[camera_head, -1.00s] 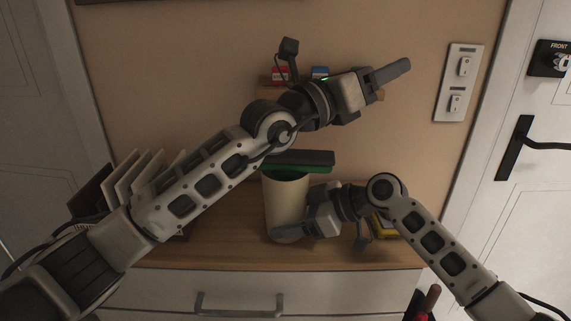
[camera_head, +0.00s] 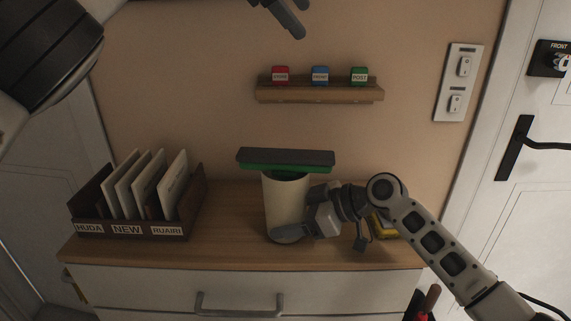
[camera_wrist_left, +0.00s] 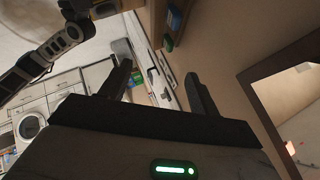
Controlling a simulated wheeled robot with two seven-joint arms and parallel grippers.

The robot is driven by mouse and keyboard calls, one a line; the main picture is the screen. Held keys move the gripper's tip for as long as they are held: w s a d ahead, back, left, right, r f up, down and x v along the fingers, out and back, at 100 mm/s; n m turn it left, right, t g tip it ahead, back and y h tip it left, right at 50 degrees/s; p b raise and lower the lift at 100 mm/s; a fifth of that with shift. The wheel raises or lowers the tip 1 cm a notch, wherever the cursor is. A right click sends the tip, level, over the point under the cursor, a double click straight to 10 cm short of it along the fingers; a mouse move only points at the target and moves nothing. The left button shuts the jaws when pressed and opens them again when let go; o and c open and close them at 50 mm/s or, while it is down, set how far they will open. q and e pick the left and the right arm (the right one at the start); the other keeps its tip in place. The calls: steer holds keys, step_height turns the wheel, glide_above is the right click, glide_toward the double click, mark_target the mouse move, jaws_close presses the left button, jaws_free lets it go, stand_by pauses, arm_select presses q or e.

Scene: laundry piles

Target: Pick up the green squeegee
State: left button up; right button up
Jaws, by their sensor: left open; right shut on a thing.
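The green squeegee (camera_head: 286,159) has a wide dark-grey head with a green strip under it. It lies across the top of a pale cylindrical holder (camera_head: 283,195) on the dresser; any handle inside is hidden. My right gripper (camera_head: 292,229) is shut on the lower part of the holder, one finger showing across its front. My left gripper (camera_head: 288,17) is at the top edge of the head view, high above the squeegee and apart from it. In the left wrist view its two fingers (camera_wrist_left: 160,86) are spread with nothing between them.
A wooden letter rack (camera_head: 140,228) with several envelopes stands left on the dresser top (camera_head: 230,250). A wall shelf (camera_head: 320,95) with red, blue and green blocks is above the squeegee. A yellow object (camera_head: 386,228) is partly hidden behind my right arm.

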arm_select(q)
steer(key=s+a+f+n+g+y, duration=0.2)
steer(key=s+a+f+g+y, duration=0.25)
steer(key=f, duration=0.55)
glide_above(284, 153)
steer(key=a, duration=0.1)
steer(key=shift+g, duration=0.25)
steer(key=f, duration=0.6)
steer(key=shift+w+a+f, duration=0.15)
steer(key=shift+w+f, duration=0.15)
steer(key=shift+s+x, duration=0.2)
steer(key=shift+x, duration=2.4)
steer(key=shift+a+f, duration=0.15)
steer(key=shift+f, duration=0.15)
steer(key=c, duration=1.2)
